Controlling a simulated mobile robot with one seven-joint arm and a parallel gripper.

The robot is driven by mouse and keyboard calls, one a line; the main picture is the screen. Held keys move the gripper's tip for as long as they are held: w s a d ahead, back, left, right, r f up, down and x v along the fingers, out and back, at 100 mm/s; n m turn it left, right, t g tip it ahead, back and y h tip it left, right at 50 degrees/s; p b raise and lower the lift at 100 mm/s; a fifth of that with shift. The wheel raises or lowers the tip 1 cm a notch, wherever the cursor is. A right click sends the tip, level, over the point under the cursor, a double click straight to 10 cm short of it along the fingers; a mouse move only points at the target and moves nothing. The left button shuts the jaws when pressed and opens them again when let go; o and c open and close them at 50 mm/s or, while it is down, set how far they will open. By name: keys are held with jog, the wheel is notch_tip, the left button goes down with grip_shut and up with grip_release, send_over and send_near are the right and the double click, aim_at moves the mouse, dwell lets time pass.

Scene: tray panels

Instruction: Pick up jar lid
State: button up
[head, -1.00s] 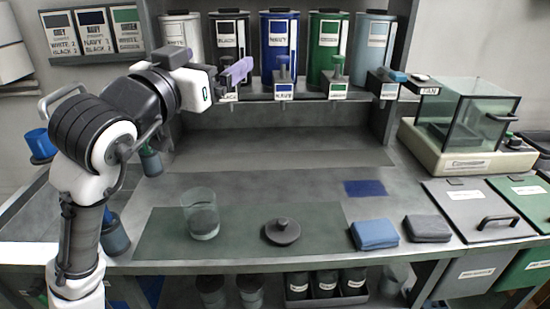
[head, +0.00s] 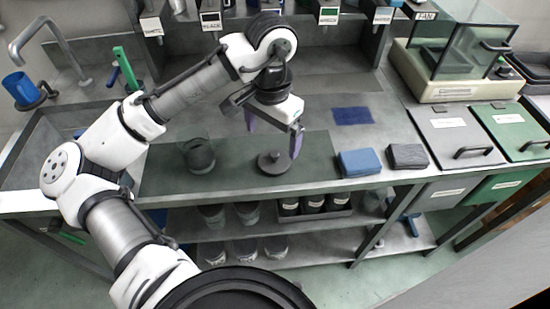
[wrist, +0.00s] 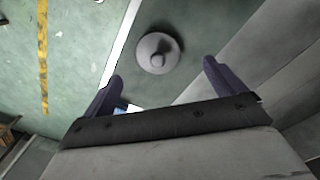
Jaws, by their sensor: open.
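The jar lid (head: 273,163) is a dark grey disc with a round knob. It lies knob up on the dark green mat (head: 165,180) near the front of the bench. It also shows in the wrist view (wrist: 158,52), just ahead of the fingertips. My gripper (head: 273,134) is above the lid, pointing down, with its purple fingers spread apart. Nothing is between the fingers in the wrist view (wrist: 164,82). The lid is apart from both fingers. A clear glass jar (head: 199,155) stands on the mat left of the lid.
A glass-sided box (head: 458,50) stands at the back right.

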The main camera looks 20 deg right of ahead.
aim_at(274, 153)
jog(key=shift+s+d+f+p, duration=0.15)
jog(key=shift+f+p, duration=0.15)
jog(key=shift+f, duration=1.35)
jog(key=shift+d+f+p, duration=0.1)
jog(key=shift+f+p, duration=0.2)
jog(key=shift+f, duration=1.35)
jog(key=c, duration=1.1)
